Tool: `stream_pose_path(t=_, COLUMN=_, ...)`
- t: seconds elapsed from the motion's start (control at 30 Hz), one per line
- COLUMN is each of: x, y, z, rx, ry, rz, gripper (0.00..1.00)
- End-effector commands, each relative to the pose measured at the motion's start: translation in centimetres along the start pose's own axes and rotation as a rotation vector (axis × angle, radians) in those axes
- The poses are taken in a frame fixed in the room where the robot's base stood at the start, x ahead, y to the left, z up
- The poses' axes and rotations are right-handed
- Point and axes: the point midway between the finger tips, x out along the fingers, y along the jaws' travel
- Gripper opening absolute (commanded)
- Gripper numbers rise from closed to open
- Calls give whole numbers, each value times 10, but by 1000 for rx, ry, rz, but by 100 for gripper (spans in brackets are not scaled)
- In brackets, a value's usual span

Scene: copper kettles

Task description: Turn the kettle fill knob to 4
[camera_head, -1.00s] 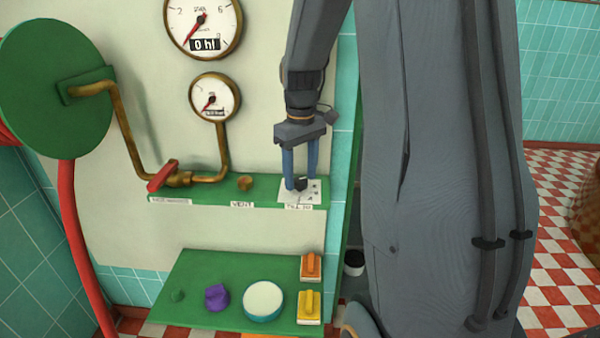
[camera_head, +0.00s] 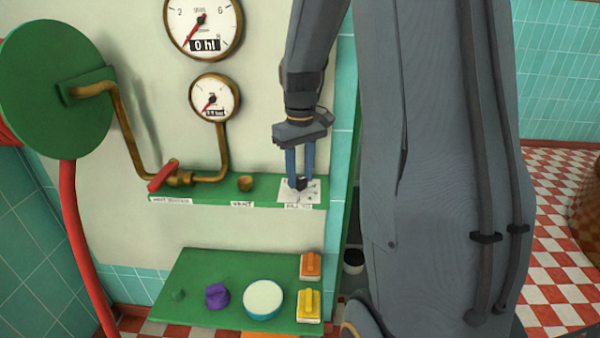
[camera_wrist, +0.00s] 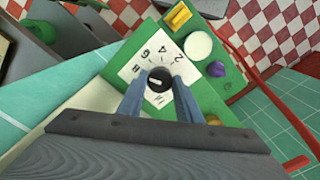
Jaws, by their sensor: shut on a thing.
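The fill knob is a small black round knob (camera_wrist: 159,79) with a white mark on top. It sits on a white dial plate (camera_wrist: 134,72) printed with figures, of which 2, 4, 6 and 8 show in the wrist view. Which figure the mark points at I cannot tell. My gripper (camera_wrist: 158,86) is shut on the knob, with one blue finger on each side. In the head view my gripper (camera_head: 300,182) reaches down to the knob at the right end of the green shelf (camera_head: 215,191); the fingers partly hide the knob there.
A red-handled valve (camera_head: 162,176) and a brass knob (camera_head: 245,183) are left of the dial plate. Two gauges (camera_head: 203,20) (camera_head: 214,98) hang above. A lower green shelf (camera_head: 215,265) holds purple, white, orange and yellow things.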

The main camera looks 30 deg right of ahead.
Motion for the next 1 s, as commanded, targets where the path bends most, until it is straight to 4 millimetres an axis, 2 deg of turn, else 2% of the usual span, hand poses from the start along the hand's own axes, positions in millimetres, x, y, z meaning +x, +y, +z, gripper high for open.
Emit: stream_pose_path(t=1.0, x=-2, y=-1, z=-3, rx=930, ry=6, rz=-1, gripper=9)
